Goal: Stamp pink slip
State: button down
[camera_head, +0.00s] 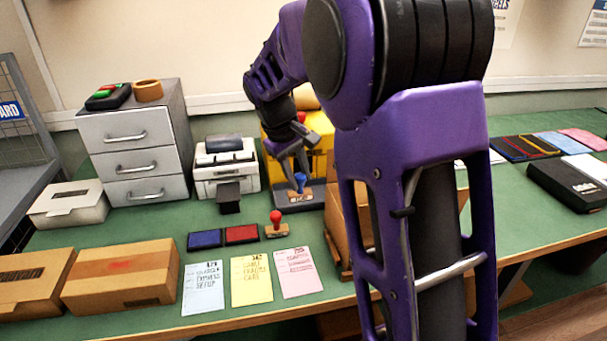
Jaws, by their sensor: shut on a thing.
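The pink slip (294,273) lies flat near the table's front edge, right of a yellow slip (251,279) and a pale blue slip (203,288). A red-handled stamp (276,220) stands on the table behind the slips, beside the red ink pad (241,234). The blue ink pad (205,239) lies to its left. My gripper (296,172) points down farther back and is shut on the blue-handled stamp (300,182), above or at a dark grey holder (312,197). I cannot tell whether the stamp touches the holder.
Brown cardboard boxes (120,273) stand at the front left. A grey drawer cabinet (137,150) and a label printer (225,168) stand behind. My arm hides the table right of the slips. A black box (570,184) lies at the far right.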

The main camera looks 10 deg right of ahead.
jog(key=a+f+n+t+y+p, duration=0.25)
jog(key=a+n, duration=0.65)
jog(key=a, duration=1.4)
jog(key=shift+g+h, duration=0.35)
jog(key=shift+s+a+b+x, duration=0.15)
jog(key=shift+b+x, duration=0.5)
jog(key=shift+x, duration=0.2)
jog(key=shift+s+a+b+x, duration=0.1)
jog(key=shift+s+b+x, duration=0.05)
jog(key=shift+b+x, duration=0.65)
jog(key=shift+s+a+b+x, duration=0.15)
jog(key=shift+b+x, duration=0.4)
jog(key=shift+x, duration=0.35)
jog(key=shift+f, duration=0.7)
notch_tip(320, 180, up, 7)
jog(key=p, duration=0.5)
